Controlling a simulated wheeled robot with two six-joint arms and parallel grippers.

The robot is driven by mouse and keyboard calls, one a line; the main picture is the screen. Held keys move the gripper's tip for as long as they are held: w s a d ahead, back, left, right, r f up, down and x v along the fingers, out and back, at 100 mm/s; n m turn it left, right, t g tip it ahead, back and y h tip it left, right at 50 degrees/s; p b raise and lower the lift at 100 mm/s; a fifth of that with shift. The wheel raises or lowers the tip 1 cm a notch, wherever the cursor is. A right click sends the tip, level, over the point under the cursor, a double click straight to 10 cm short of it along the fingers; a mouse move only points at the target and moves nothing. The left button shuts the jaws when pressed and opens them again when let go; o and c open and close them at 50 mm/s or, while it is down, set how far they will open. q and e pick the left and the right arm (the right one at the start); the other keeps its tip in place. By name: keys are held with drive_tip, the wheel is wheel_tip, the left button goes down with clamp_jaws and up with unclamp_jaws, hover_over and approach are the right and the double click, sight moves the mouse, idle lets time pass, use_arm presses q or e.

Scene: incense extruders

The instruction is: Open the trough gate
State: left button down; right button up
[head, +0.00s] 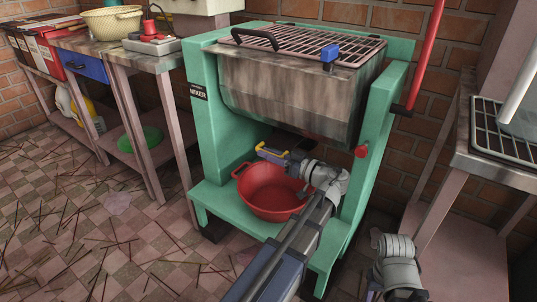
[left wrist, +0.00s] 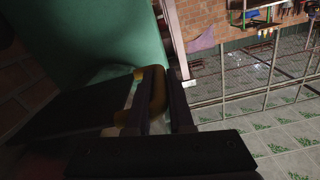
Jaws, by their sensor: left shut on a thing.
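The green mixer (head: 205,110) holds a grey metal trough (head: 285,95) under a slatted grid lid. A yellow handle (head: 262,150) sits low under the trough, at the left end of my left gripper (head: 277,154). In the left wrist view the yellow handle (left wrist: 157,92) is a bent bar between the two dark fingers of my left gripper (left wrist: 165,100), which are shut on it. A dark flat plate (left wrist: 70,115) lies beside it there. My arm and gripper hide much of the trough's underside, so I cannot tell the gate's position.
A red basin (head: 268,195) stands on the mixer's base below the trough. A workbench (head: 150,62) is at left, and a rack on a table (head: 500,135) at right. Part of my right arm shows low right. Thin sticks litter the tiled floor.

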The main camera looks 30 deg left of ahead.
idle(0.8)
use_arm(q)
drive_tip(key=s, duration=0.5)
drive_tip(key=shift+s+a, duration=0.1)
drive_tip(key=shift+a, duration=0.05)
drive_tip(key=c, duration=1.1)
unclamp_jaws()
drive_tip(key=d, duration=0.7)
drive_tip(key=shift+s+d, duration=0.3)
drive_tip(key=shift+d, duration=0.1)
